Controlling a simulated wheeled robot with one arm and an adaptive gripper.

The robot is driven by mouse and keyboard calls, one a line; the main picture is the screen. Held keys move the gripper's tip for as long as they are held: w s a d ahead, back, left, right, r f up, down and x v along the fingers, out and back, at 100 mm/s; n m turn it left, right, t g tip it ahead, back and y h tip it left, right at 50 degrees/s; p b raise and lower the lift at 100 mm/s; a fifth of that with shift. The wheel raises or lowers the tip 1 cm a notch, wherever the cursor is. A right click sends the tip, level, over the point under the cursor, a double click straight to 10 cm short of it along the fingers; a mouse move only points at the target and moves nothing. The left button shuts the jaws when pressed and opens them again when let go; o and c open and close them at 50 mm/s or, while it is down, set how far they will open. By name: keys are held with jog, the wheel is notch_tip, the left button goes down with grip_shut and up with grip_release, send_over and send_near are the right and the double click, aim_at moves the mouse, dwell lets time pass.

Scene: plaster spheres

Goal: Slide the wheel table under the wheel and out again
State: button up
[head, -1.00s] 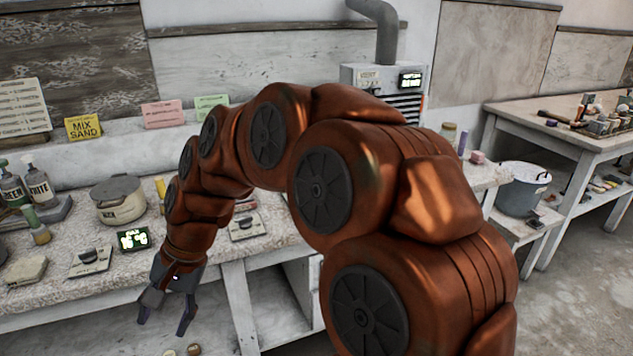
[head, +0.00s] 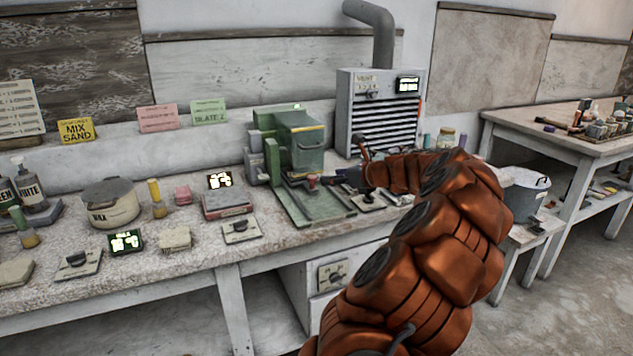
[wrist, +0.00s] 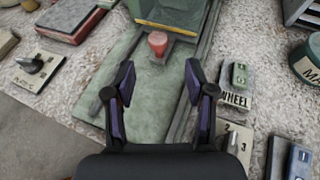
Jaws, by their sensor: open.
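The green grinding machine (head: 300,140) stands on the bench; its wheel is not visible under the hood. Its flat green bed (head: 325,205) reaches toward the bench's front edge and also shows in the wrist view (wrist: 105,90). A red knob (head: 313,181) stands at the near side of the machine, over the bed; it shows in the wrist view (wrist: 157,42). I cannot tell the wheel table apart from the bed. My gripper (wrist: 159,76) is open and empty over the bed, the knob just beyond its fingertips. In the head view my gripper (head: 345,178) is small and partly hidden.
A WHEEL switch box (wrist: 236,88) and a numbered dial (wrist: 235,142) sit close right of my gripper. The grey vent unit (head: 380,110) stands behind at right. A wax pot (head: 110,203) stands farther left.

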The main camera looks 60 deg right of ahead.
aim_at(315, 178)
jog(key=x, duration=0.7)
jog(key=shift+w+f+b, duration=0.15)
jog(key=shift+w+b, duration=0.1)
jog(key=shift+b, duration=0.05)
grip_shut()
dwell(0.4)
